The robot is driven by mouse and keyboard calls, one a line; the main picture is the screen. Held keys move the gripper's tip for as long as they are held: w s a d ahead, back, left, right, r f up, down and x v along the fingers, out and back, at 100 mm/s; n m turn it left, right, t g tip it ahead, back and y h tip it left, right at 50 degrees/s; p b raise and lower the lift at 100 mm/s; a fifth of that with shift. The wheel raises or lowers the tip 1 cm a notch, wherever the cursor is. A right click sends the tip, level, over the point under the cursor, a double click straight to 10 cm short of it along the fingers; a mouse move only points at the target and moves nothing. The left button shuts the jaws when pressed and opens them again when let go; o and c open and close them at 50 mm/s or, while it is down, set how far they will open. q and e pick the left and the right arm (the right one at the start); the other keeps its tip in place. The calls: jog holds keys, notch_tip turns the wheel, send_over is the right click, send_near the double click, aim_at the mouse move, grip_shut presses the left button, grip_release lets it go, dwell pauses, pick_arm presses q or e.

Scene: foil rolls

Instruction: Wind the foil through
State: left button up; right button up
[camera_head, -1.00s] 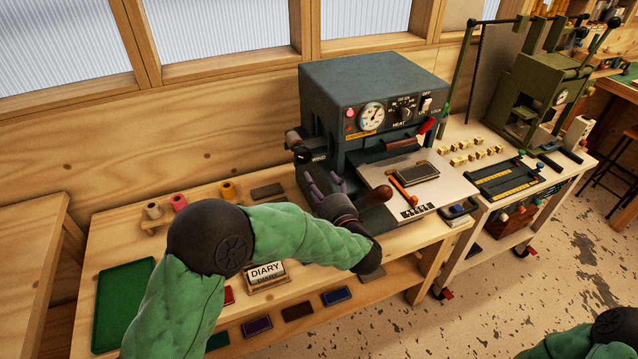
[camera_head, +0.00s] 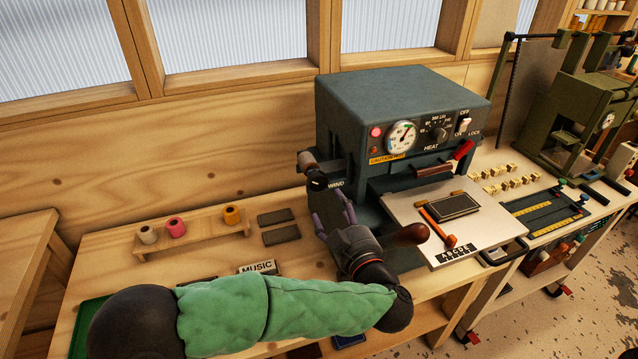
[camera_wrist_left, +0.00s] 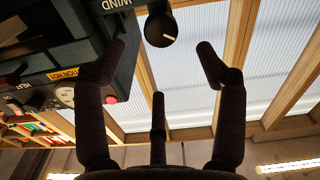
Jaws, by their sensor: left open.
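The grey foil press (camera_head: 400,95) stands on the bench with a red lamp and a round gauge on its front. A black knob marked WIND (camera_head: 316,183) sticks out of its left side. In the left wrist view the knob (camera_wrist_left: 160,29) hangs just beyond and between my spread fingertips, apart from them. My left gripper (camera_head: 333,207) is open and empty, just below and right of the knob in the head view. I cannot make out any foil strip in the press. My right gripper is out of view.
The press bed (camera_head: 490,228) holds a dark block and an orange-handled tool. A brown wooden handle (camera_head: 411,235) juts out close to my left wrist. Two dark flat pieces (camera_head: 276,217) lie behind left of the gripper.

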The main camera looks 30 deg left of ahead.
aim_at(320, 185)
pick_arm(q)
jog(key=b+x, duration=0.3)
jog(key=x, duration=0.5)
jog(key=shift+w+a+f, duration=0.1)
jog(key=shift+w+a, duration=0.1)
jog(key=shift+a, duration=0.2)
jog(key=shift+x, duration=0.8)
jog(key=shift+d, duration=0.1)
jog(key=c, duration=1.1)
